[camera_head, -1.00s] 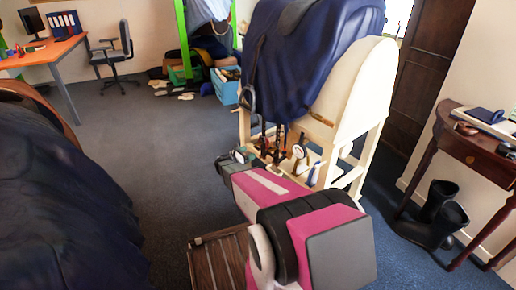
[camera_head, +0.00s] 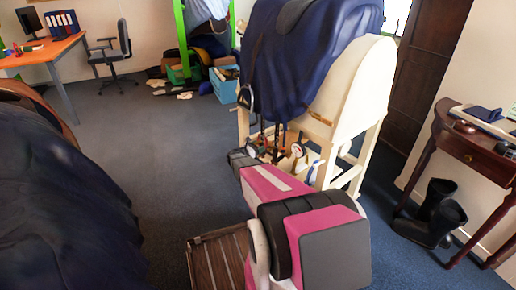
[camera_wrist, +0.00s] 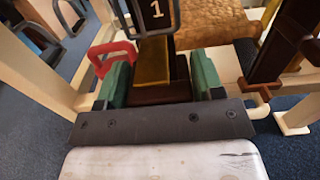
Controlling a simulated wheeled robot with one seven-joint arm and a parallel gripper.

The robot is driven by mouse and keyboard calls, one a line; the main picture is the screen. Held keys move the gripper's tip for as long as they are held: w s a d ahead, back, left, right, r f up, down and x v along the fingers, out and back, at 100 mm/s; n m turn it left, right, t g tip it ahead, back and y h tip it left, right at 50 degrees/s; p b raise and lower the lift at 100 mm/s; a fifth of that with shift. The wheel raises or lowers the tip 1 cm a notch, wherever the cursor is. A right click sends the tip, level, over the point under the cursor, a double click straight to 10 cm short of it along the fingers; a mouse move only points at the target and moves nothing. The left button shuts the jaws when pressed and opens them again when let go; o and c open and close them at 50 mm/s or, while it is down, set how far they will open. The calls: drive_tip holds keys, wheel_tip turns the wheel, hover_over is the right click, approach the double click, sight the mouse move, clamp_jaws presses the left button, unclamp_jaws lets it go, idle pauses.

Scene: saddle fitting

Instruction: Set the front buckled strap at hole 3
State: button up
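The saddle under a dark blue cover (camera_head: 300,60) sits on a pale wooden stand (camera_head: 350,90) in the head view. Dark straps (camera_head: 263,135) hang below its left side; I cannot tell which is the front buckled strap. My gripper in the wrist view (camera_wrist: 161,84) has two green-padded fingers set well apart. A golden-brown piece (camera_wrist: 152,62) and a darker brown piece lie between or beyond them; no firm grip shows. A dark panel marked "1" (camera_wrist: 158,15) stands just beyond. A red loop (camera_wrist: 108,54) is by the left finger. In the head view my gripper end is mostly hidden beside the stand.
The stand's lower shelf holds several small tools (camera_head: 295,150). A dark wooden side table (camera_head: 470,150) and black boots (camera_head: 435,215) are at the right. A brown slatted item (camera_head: 215,262) is at the bottom. Carpet is clear to the left of the stand.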

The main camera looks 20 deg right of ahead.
sight(261, 137)
drive_tip(key=c, duration=0.8)
wheel_tip(261, 137, up, 6)
drive_tip(key=shift+f, duration=0.1)
drive_tip(key=o, duration=1.3)
drive_tip(key=shift+a, duration=0.1)
drive_tip(key=v, duration=1)
drive_tip(key=shift+s+a, duration=0.15)
drive_tip(key=shift+a, duration=0.15)
